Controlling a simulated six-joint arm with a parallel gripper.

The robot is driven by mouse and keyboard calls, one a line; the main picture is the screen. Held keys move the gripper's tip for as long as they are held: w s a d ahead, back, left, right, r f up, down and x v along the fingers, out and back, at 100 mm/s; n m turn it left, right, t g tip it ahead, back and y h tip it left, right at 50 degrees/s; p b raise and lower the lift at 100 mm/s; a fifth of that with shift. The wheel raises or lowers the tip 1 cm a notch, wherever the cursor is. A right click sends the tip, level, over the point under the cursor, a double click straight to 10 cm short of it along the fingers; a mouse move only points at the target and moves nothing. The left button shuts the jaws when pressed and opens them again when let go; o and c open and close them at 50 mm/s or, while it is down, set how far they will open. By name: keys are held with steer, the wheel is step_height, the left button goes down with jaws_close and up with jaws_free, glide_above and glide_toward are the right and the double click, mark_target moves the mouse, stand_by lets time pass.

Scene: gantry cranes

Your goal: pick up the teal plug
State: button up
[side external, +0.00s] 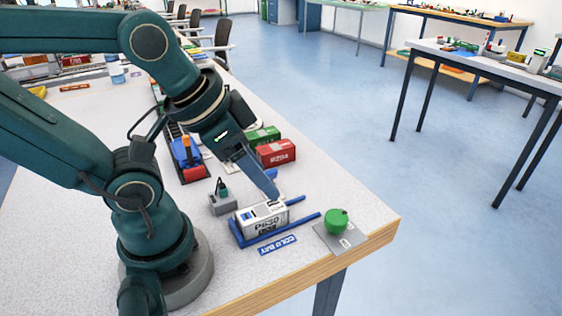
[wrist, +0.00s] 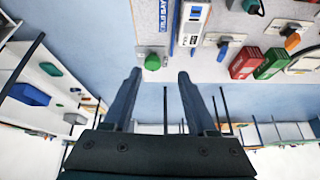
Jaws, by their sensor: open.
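A small dark teal plug (side external: 222,189) stands upright on a grey block (side external: 222,204), left of a white container. In the wrist view the teal plug (wrist: 251,6) appears at the top edge, partly cut off. My gripper (side external: 273,194) is over the white container (side external: 262,218), to the right of the plug and apart from it. In the wrist view my gripper (wrist: 160,76) has its two fingers spread with nothing held between them.
The white container sits between blue rails (side external: 305,220). A green knob (side external: 337,220) on a grey plate is near the table corner. Red (side external: 276,153) and green (side external: 262,136) containers and an orange-and-blue piece (side external: 187,154) stand behind. Bare tabletop lies at the front left.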

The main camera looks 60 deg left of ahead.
steer(key=m, duration=0.1)
steer(key=n+g, duration=0.2)
steer(key=g, duration=0.4)
glide_above(222, 184)
step_height(222, 184, down, 7)
steer(key=shift+w+d+r, duration=0.1)
steer(key=shift+d+r, duration=0.05)
steer(key=shift+s+f, duration=0.2)
steer(key=shift+f, duration=2.4)
jaws_close()
